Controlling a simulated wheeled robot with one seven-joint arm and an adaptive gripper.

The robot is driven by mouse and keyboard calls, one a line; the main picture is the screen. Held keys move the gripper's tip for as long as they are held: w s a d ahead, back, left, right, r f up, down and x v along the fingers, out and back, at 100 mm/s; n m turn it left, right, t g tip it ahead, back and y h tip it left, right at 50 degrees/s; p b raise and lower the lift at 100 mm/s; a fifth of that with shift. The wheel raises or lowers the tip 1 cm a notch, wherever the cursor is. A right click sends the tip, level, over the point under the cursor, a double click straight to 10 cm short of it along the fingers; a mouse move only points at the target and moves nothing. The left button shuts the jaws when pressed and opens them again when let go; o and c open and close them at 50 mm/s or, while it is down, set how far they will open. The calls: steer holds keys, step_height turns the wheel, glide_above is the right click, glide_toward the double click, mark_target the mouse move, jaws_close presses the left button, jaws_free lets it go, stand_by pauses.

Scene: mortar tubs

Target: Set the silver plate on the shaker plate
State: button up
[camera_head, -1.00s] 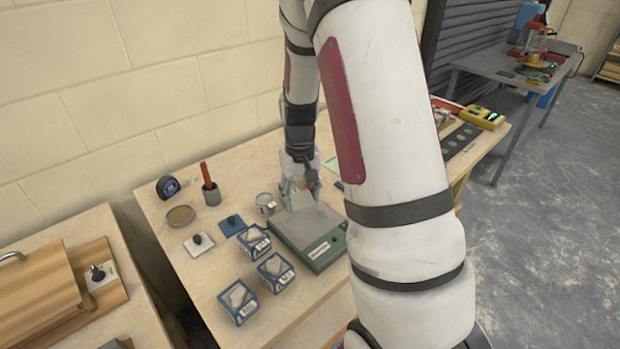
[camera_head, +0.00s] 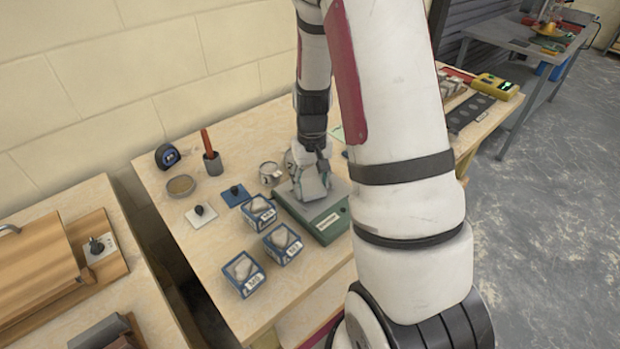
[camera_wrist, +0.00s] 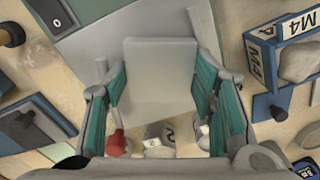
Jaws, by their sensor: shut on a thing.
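The shaker is a green box (camera_head: 325,226) with a grey shaker plate (camera_head: 338,187) on top, in the middle of the bench. In the wrist view the shaker plate (camera_wrist: 75,62) lies behind my fingers. My gripper (camera_head: 312,196) is over the shaker, pointing down. In the wrist view its teal fingers (camera_wrist: 160,85) are shut on a light grey, squarish piece, apparently the silver plate (camera_wrist: 160,65). The silver plate is over the shaker plate; I cannot tell whether they touch. In the head view my gripper mostly hides it.
Blue tubs (camera_head: 283,244) labelled M4 and the like stand close to the shaker's left. A blue plate with a black knob (camera_head: 235,194), a pale plate with a black knob (camera_head: 201,215) and a tin (camera_head: 270,172) are nearby. A red-handled piece (camera_wrist: 116,142) shows beside my left finger.

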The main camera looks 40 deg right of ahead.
mark_target(311, 186)
steer(key=shift+f, duration=0.15)
stand_by(0.4)
steer(key=o, duration=1.5)
step_height(311, 186, up, 12)
steer(key=s+a+r+n+t, duration=0.2)
steer(key=s+a+r, duration=0.3)
steer(key=a+r, duration=0.55)
steer(key=s+a+r+t, duration=0.1)
steer(key=s+a, duration=0.1)
steer(key=s, duration=0.2)
steer(key=s+a+r+n+t, duration=0.1)
steer(key=s+a+r, duration=0.1)
steer(key=s+a, duration=0.1)
steer(key=s+a+r+n+t, duration=0.1)
steer(key=s+a+r, duration=0.1)
steer(key=s, duration=0.2)
steer(key=shift+s+a+r, duration=0.15)
steer(key=shift+s, duration=0.25)
